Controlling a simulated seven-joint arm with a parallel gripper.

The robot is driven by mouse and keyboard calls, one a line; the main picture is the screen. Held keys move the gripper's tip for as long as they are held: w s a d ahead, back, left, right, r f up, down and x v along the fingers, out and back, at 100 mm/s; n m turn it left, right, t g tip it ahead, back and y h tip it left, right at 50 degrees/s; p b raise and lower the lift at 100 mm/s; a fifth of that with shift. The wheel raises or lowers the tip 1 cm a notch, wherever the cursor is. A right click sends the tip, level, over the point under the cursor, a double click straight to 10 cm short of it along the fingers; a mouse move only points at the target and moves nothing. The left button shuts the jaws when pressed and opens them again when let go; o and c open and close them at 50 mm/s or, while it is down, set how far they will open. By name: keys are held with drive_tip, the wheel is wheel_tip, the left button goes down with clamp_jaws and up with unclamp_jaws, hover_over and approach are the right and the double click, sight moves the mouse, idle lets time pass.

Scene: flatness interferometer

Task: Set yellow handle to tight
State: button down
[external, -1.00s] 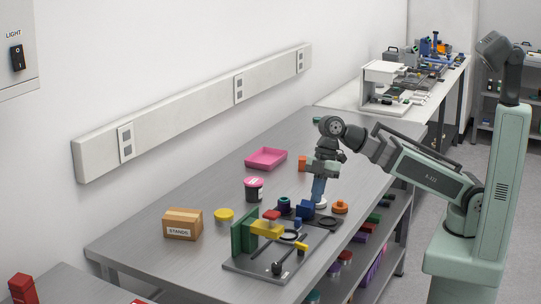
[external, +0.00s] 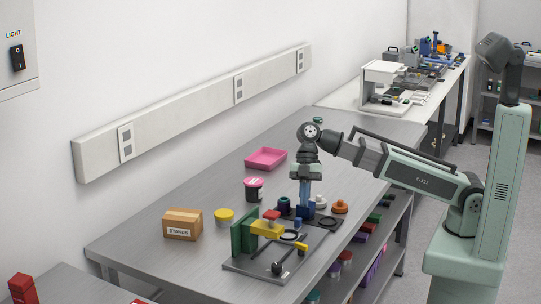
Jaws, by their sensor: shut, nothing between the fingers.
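A grey fixture plate (external: 250,268) lies on the steel bench and carries a green upright (external: 243,234). A yellow block (external: 268,230) with a red piece on top juts from the upright. A small yellow piece (external: 302,247) shows at the plate's right part, by a dark lever with a round knob (external: 277,269). I cannot tell for certain which yellow part is the handle, nor read its setting. My gripper (external: 305,202) is shut and empty, pointing down over or just behind a blue block (external: 304,211); contact cannot be told.
Black rings (external: 327,223), an orange knob (external: 340,206) and a white round part (external: 320,202) are close by. A yellow disc (external: 223,215), a pink-lidded pot (external: 254,188), a cardboard box (external: 183,224) and a pink tray (external: 265,158) stand left and behind. The bench's front left is clear.

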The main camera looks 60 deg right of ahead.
sight(301, 249)
drive_tip(key=s+a+f+n, duration=0.1)
drive_tip(key=a+f+n, duration=0.1)
drive_tip(key=n, duration=0.2)
drive_tip(key=s+a+f+n+g, duration=0.1)
drive_tip(key=s+a+f+n, duration=0.1)
drive_tip(key=n, duration=0.2)
drive_tip(key=s+a+f+n, duration=0.2)
drive_tip(key=n, duration=0.2)
drive_tip(key=shift+a+f+g+y, duration=0.3)
drive_tip(key=shift+y, duration=0.1)
drive_tip(key=shift+w+a, duration=0.15)
drive_tip(key=shift+a, duration=0.45)
drive_tip(key=shift+w+a, duration=0.15)
drive_tip(key=shift+a, duration=0.4)
drive_tip(key=shift+w+a, duration=0.1)
drive_tip(key=shift+a, duration=0.75)
